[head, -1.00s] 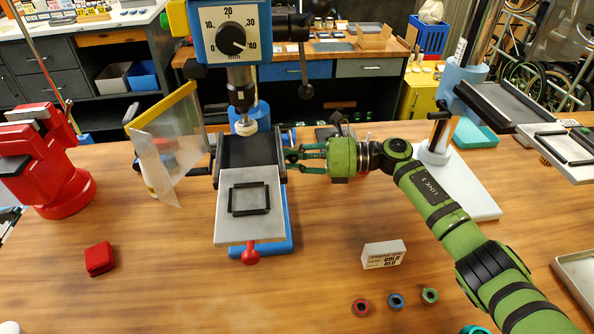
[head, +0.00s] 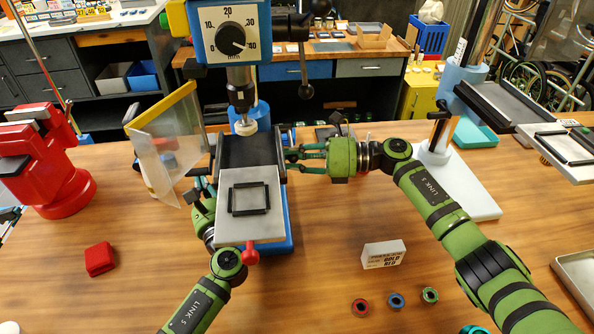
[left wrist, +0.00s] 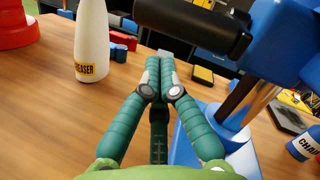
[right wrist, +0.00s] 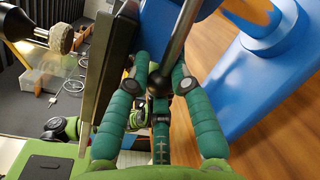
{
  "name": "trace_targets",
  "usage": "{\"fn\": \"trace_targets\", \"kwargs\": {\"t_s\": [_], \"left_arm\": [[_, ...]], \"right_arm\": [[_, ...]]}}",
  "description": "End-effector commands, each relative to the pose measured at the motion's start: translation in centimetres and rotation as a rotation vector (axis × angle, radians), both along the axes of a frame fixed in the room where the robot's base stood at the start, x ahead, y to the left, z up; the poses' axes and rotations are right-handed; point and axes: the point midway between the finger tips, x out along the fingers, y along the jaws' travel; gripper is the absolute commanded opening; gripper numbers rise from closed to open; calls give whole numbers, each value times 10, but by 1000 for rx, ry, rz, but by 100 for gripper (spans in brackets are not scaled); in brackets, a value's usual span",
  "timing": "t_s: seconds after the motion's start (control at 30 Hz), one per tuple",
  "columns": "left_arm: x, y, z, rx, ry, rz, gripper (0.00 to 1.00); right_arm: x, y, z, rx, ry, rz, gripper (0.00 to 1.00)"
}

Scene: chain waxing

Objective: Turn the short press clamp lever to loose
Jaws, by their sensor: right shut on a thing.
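The press (head: 233,40) with a blue head and dial stands at the middle of the bench. Its table (head: 250,220) has a red knob at the front. My right gripper (head: 290,160) is at the right side of this table. In the right wrist view, its fingers (right wrist: 160,85) are closed around the lower end of a grey metal lever (right wrist: 180,40), apparently the clamp lever. In the head view the lever is hidden. My left gripper (head: 203,188) is at the table's left side, partly hidden.
A clear guard (head: 172,145) stands left of the press. A white degreaser bottle (left wrist: 92,40) stands near my left gripper. A red vise (head: 45,165), a red box (head: 99,259) and a labelled white box (head: 384,254) are on the bench. The front middle is mostly clear.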

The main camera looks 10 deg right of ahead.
Motion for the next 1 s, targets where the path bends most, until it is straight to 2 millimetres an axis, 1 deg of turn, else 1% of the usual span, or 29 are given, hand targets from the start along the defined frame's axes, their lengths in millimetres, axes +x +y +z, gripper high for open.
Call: {"fn": "trace_targets", "kwargs": {"t_s": [0.03,0.07,0.1,0.2,0.3,0.33,0.43,0.5,0.57,0.67,0.9,1.0], "left_arm": [[-18,-40,-7,85,9,-42,0],[-28,-61,-9,144,8,-66,0],[-41,-88,-10,224,2,-95,0],[-71,-142,-10,399,-26,-154,0],[-95,-180,-7,523,-59,-192,0],[-100,-188,-6,550,-67,-200,0],[-111,-204,-4,608,-89,-214,0],[-110,-209,-2,626,-95,-216,0],[-105,-210,1,632,-98,-217,0],[-90,-211,6,632,-100,-217,0],[-48,-213,20,629,-98,-218,0],[-34,-214,24,629,-96,-218,0]], "right_arm": [[1,0,5,6,-9,-1,0],[1,0,5,6,-9,-1,0],[1,0,5,6,-9,-1,0],[1,0,5,6,-9,-1,0],[1,0,5,5,-9,0,0],[1,0,5,5,-9,0,0],[1,0,5,5,-9,0,0],[1,0,5,5,-9,0,0],[1,0,5,5,-9,0,0],[1,0,4,5,-9,0,0],[1,0,4,5,-9,0,0],[1,0,4,5,-9,0,0]]}}
